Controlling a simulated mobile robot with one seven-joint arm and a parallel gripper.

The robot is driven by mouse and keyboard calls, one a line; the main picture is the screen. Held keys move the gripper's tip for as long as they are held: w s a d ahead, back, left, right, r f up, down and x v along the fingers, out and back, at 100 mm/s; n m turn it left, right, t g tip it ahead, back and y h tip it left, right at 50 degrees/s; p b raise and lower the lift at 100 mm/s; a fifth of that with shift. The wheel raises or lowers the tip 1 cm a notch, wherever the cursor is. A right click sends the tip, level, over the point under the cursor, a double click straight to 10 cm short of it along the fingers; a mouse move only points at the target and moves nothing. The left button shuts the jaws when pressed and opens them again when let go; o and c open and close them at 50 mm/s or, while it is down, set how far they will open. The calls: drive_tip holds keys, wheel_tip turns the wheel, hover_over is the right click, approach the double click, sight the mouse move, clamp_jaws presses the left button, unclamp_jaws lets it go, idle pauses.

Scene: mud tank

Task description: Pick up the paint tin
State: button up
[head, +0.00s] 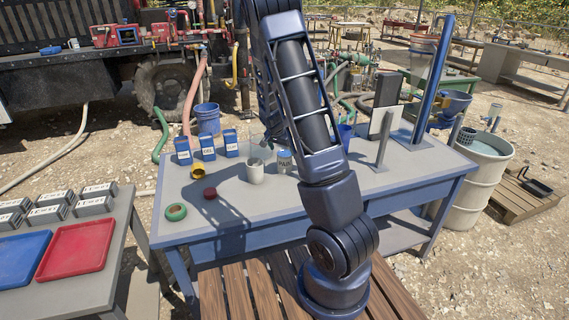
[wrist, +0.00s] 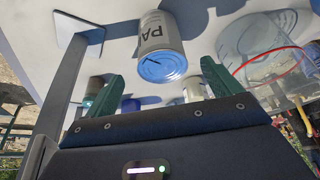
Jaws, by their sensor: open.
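The paint tin (head: 284,162) is a pale tin with a blue lid and a dark-lettered label. It stands on the blue-framed workbench (head: 330,197), just left of my arm. In the wrist view the tin (wrist: 158,34) appears upside down, its blue lid towards me and part of its label showing. My gripper (wrist: 162,70) is open, with its two green fingers spread. The tin lies ahead of the gap between them, and nothing is held. In the head view my gripper is hidden behind or lost against my arm.
A clear vessel with a red ring (wrist: 268,48) is close to my right finger in the wrist view. Several blue labelled boxes (head: 207,148), green tape (head: 176,212) and an upright panel (head: 382,122) share the bench.

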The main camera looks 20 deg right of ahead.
sight(285, 162)
drive_tip(key=shift+w+x, duration=0.15)
drive_tip(key=shift+x, duration=1.8)
drive_tip(key=shift+w+x, duration=0.1)
drive_tip(key=shift+x, duration=1.85)
drive_tip(key=shift+d+r, duration=0.15)
drive_tip(key=c, duration=1.5)
